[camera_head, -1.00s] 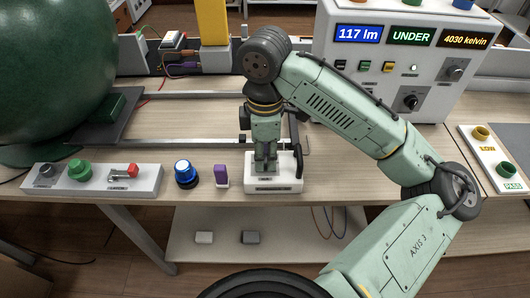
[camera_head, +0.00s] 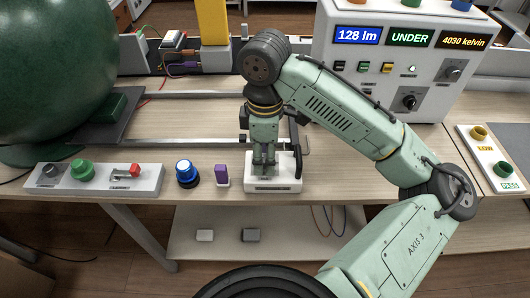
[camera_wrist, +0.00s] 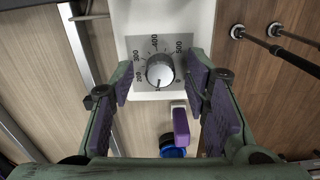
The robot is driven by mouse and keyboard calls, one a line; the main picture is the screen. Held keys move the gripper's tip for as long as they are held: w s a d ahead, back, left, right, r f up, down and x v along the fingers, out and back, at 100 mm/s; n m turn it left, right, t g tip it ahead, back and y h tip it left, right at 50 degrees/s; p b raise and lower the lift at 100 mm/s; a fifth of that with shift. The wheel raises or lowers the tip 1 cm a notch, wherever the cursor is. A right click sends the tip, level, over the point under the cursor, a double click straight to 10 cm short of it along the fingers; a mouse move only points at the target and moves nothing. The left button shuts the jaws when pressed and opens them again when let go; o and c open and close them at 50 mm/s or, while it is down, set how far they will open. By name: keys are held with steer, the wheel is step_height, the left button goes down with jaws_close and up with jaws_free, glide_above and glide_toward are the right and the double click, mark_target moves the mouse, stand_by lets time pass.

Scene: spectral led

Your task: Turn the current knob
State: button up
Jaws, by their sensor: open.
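The current knob (camera_wrist: 160,70) is a round silver-grey dial on a white control box, in the upper middle of the wrist view. A printed scale around it shows marks such as 200, 300, 400 and 500. The white box (camera_head: 272,186) stands at the front edge of the bench in the head view, where my gripper hides the knob. My gripper (camera_head: 264,160) points down over the box. In the wrist view my gripper (camera_wrist: 160,78) is open, with one purple-padded finger on each side of the knob. Visible gaps separate the fingers from the knob.
A purple block (camera_head: 222,175) and a blue button (camera_head: 186,172) stand just left of the box. A white panel (camera_head: 140,188) with several controls lies farther left. A meter unit (camera_head: 425,98) behind reads 128 lm, UNDER and 4030 kelvin.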

step_height(320, 180, up, 12)
stand_by(0.6)
stand_by(1.5)
